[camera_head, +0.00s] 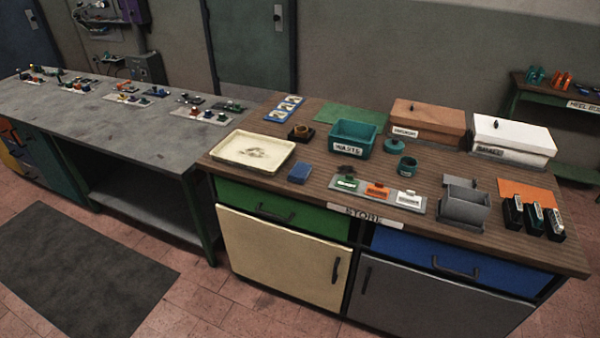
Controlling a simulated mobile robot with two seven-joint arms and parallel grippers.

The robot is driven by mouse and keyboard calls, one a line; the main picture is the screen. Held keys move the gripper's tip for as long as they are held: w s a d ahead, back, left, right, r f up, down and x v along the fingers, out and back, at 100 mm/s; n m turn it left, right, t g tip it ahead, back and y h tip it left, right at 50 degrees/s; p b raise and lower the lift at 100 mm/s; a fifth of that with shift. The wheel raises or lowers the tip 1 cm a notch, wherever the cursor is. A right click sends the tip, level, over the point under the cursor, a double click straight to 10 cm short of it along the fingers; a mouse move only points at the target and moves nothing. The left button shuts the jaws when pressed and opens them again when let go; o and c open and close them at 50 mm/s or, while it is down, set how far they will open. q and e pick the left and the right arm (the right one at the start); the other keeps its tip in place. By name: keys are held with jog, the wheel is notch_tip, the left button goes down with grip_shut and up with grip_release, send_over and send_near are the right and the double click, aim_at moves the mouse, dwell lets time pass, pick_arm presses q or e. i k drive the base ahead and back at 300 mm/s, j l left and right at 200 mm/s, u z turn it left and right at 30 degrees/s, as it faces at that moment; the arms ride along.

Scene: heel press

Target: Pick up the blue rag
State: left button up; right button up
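A small blue folded cloth, which looks like the blue rag (299,173), lies flat on the brown wooden worktop (318,196). It is near the front edge, just right of a cream tray (270,165) and left of a grey plate (355,195) bearing small green, orange and white items. Nothing covers the rag. Neither of my grippers shows in the head view.
Behind the rag stand a teal WASTE bin (354,149) and a dark holder with a brass ring (301,132). Brown (428,120) and white (513,136) boxes stand farther back. A grey bench (110,118) adjoins at left. The floor in front is clear except for a dark mat (75,265).

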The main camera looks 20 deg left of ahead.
aim_at(300, 171)
jog(key=z, duration=0.4)
jog(key=j+z, duration=0.9)
jog(key=k+j+z, duration=0.1)
jog(key=j, duration=0.25)
jog(key=j+z, duration=0.1)
jog(key=j, duration=0.25)
jog(key=k+j+z, duration=0.1)
jog(key=j, duration=0.25)
jog(key=k, duration=0.05)
